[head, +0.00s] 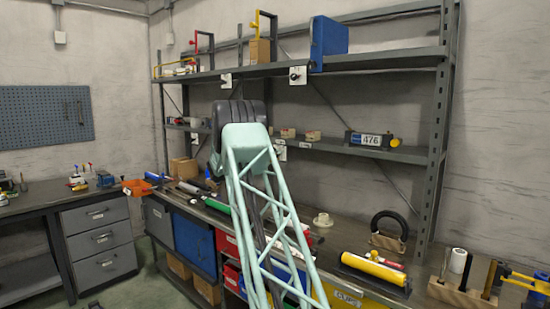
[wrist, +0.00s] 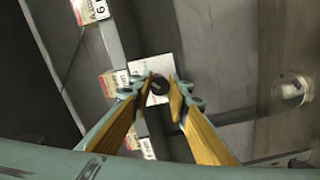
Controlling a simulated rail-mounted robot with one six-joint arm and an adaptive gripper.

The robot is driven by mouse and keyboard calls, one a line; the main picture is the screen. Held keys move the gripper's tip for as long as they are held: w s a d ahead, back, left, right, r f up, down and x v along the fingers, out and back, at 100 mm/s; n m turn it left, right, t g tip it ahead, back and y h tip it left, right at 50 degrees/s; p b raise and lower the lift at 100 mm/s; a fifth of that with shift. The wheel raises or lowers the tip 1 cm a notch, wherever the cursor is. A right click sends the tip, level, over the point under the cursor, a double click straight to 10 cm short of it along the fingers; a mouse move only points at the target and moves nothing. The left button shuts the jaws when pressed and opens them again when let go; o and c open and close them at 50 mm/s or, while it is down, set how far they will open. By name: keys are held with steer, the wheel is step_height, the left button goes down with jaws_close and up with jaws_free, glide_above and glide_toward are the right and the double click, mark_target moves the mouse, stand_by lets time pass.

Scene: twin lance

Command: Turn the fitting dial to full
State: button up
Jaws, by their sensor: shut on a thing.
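A small black round dial (wrist: 160,86) on a white plate (wrist: 163,64) shows at the middle of the wrist view. My gripper (wrist: 163,82) has its two yellow-faced fingers either side of the dial and is shut on it. The fingertips cover the dial's sides, and I cannot read its setting. In the head view my arm hides the gripper. White plates with dark knobs show on the shelf edges there, one on the upper shelf (head: 298,75) and one lower, right of my arm (head: 280,150). I cannot tell which fitting is held.
The grey shelf rack (head: 438,130) stands behind my arm, holding a blue binder-like box (head: 328,42) and a labelled cylinder (head: 372,140). The workbench below carries a yellow cylinder (head: 374,268) and a black ring (head: 390,222).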

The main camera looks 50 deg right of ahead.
steer(key=shift+m, duration=1.2)
steer(key=o, duration=0.8)
steer(key=shift+o, duration=0.2)
steer(key=shift+a, duration=0.15)
steer(key=w+a, duration=0.1)
steer(key=a, duration=1)
steer(key=shift+a, duration=0.35)
